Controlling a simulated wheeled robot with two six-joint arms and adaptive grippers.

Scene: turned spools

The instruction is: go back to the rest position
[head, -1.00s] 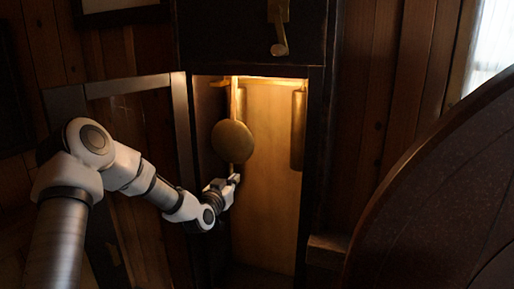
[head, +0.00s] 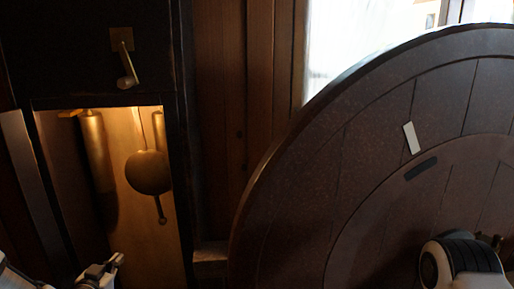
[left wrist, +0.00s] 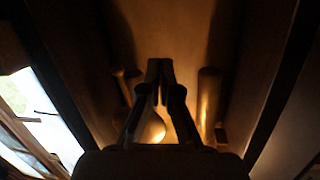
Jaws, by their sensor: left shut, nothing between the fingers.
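My left gripper (head: 103,268) is at the lower left of the head view, below and left of the round pendulum bob (head: 148,172), apart from it. In the left wrist view the same gripper (left wrist: 160,68) has its fingers together with nothing held. The brass bob also shows there, partly hidden behind the fingers (left wrist: 154,128). My right gripper is not seen; a white and black link of my right arm shows at the lower right of the head view.
The lit clock case (head: 183,200) is open and holds two brass cylinder weights, the left one (head: 95,140) in plain view. A crank (head: 126,68) sits above it. A large round wooden disc (head: 300,190) fills the right. A bright window (head: 360,40) is behind.

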